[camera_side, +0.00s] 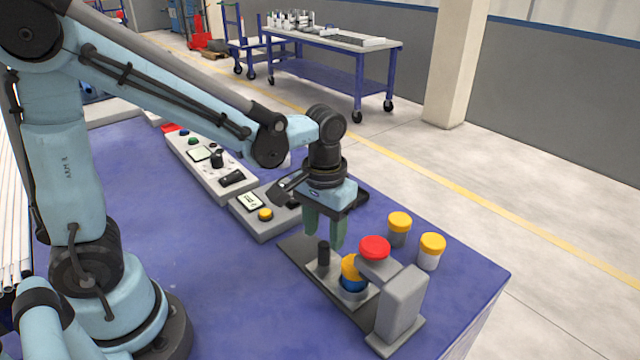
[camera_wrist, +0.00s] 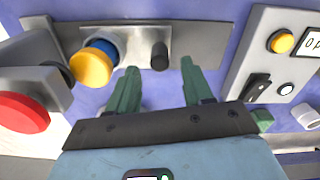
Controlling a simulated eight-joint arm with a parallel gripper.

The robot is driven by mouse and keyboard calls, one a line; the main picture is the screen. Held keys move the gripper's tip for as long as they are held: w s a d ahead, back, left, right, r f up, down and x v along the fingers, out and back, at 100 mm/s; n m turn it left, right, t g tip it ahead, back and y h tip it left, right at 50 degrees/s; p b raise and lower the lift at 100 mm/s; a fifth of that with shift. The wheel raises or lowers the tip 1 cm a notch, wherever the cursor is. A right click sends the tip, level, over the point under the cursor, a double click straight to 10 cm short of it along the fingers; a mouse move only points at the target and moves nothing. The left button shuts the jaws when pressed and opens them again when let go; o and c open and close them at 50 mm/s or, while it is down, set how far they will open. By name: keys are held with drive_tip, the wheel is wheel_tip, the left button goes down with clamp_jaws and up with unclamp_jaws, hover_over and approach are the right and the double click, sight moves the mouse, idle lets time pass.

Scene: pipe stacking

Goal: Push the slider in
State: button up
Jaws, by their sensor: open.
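The slider is a light grey plate (camera_side: 324,270) with an upright black knob (camera_side: 323,255), on a darker grey base. In the wrist view, the slider plate (camera_wrist: 184,45) and knob (camera_wrist: 159,56) also show. In the wrist view, the knob lies between and just beyond my fingertips (camera_wrist: 158,64). I cannot tell whether a finger touches it.
Two yellow-capped pieces (camera_side: 399,226) (camera_side: 431,249) stand to the right. A control box with a yellow button (camera_side: 265,214) sits behind left. The blue table (camera_side: 215,275) is clear at front left.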

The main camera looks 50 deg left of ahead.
sight(324, 243)
wheel_tip(324, 243, up, 8)
drive_tip(key=shift+f, duration=0.2)
idle(0.5)
drive_tip(key=shift+f+n, duration=2.25)
drive_tip(key=shift+f, duration=0.7)
drive_tip(key=shift+f+n, duration=2.25)
drive_tip(key=shift+f, duration=0.65)
drive_tip(key=shift+c, duration=0.5)
